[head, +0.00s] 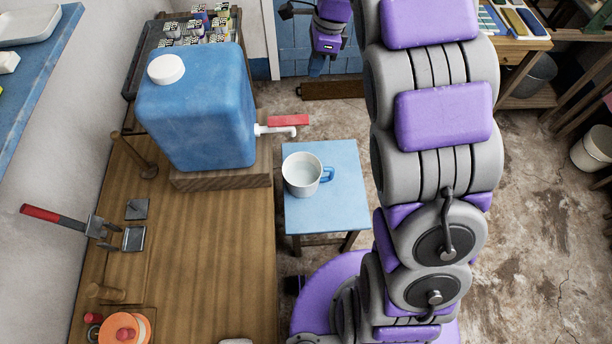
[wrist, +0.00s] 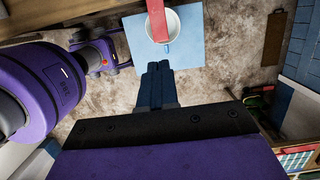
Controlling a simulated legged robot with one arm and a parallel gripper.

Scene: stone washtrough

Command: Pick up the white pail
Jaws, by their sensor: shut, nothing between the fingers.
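A white vessel (head: 301,174) with a blue side handle stands upright on a small blue stool (head: 345,210), just below the tap. In the wrist view the vessel (wrist: 174,24) is at the top, partly covered by the red tap lever (wrist: 156,18). A plain whitish bucket (head: 591,150) stands on the floor at the far right of the head view. My gripper (head: 317,68) is at the top of the head view, behind the stool and apart from both. In the wrist view its fingers (wrist: 160,66) are together and empty, pointing toward the stool.
A blue water container (head: 199,112) with a red-levered white tap (head: 288,123) sits on a wooden block on the wooden counter (head: 210,225). The tap reaches out near the vessel. A grey bucket (head: 536,75) is under the bench at upper right. Floor right of my arm is mostly clear.

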